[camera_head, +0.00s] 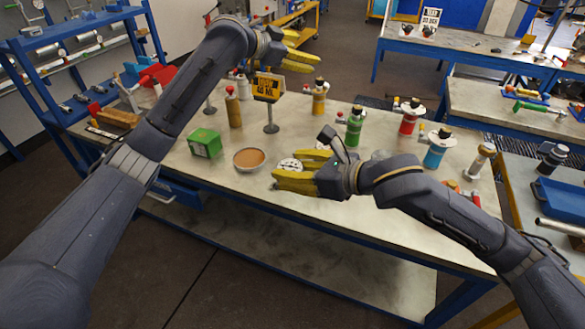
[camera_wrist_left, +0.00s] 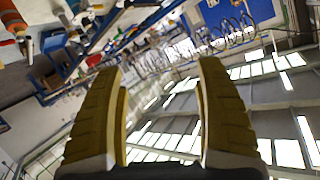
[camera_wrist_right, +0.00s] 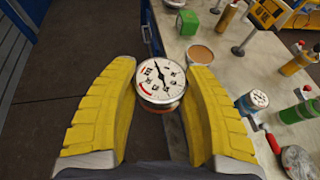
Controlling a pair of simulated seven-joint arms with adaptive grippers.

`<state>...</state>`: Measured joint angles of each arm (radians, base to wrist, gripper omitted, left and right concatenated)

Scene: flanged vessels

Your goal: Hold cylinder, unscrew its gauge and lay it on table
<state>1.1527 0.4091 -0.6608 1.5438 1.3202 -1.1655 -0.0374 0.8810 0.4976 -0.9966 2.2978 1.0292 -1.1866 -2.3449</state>
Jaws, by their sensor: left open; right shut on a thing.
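A round gauge (camera_wrist_right: 160,80) with a white dial, black needle and red mark sits between my right gripper's yellow fingertips. In the head view the gauge (camera_head: 289,164) shows white at those tips. My right gripper (camera_head: 285,168) is shut on it, over the table's near side. No cylinder shows below the gauge; what is under it is hidden. A vessel with a pale flanged top (camera_wrist_right: 254,101) stands on the table to the right in the right wrist view. My left gripper (camera_head: 316,48) is open and empty, raised above the table's far side.
Bare tabletop lies along the near left edge.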

